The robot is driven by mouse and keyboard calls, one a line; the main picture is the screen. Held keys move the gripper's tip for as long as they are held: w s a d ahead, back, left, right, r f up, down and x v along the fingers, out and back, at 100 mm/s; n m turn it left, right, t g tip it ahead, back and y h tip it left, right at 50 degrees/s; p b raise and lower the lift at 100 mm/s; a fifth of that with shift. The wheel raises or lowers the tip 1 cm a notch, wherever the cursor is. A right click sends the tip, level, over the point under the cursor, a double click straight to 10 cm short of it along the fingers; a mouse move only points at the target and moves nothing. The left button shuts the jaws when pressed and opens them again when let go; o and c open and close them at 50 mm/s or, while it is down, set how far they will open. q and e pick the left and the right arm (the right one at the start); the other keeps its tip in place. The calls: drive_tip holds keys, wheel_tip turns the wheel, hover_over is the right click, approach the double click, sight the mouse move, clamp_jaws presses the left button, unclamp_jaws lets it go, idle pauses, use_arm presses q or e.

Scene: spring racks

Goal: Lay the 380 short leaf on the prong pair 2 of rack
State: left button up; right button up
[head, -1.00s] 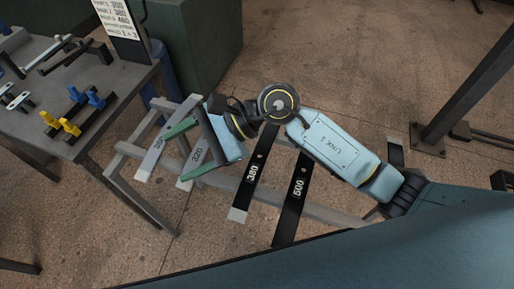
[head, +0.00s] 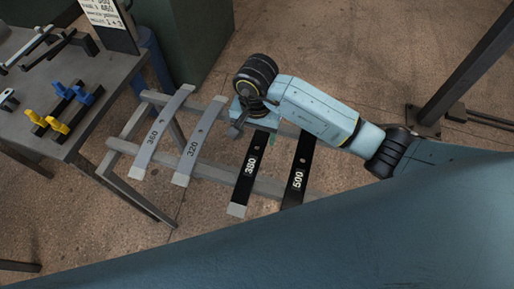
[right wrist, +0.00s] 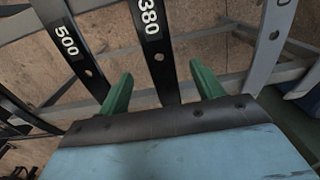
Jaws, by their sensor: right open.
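The 380 leaf (head: 246,178) is a dark flat bar with a pale lower end, lying across two grey rails in the head view. My right gripper (right wrist: 163,88) is open, with one green finger on each side of the 380 leaf (right wrist: 152,45) in the right wrist view. The leaf lies between the fingers without visible contact. Yellow prongs (head: 58,130) and blue prongs (head: 72,93) stand on dark bars on the table; I cannot tell which is pair 2. My left gripper is not in view.
The dark 500 leaf (head: 297,175) lies close to the right of the 380 leaf. Two grey leaves, 320 (head: 190,155) and one that seems marked 360 (head: 155,130), lie to its left. The grey table (head: 115,75) holds other tools and a sign (head: 108,20).

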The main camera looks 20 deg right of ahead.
sight(257, 147)
wheel_tip(257, 147, down, 6)
drive_tip(key=shift+d+r, duration=0.1)
clamp_jaws()
idle(0.6)
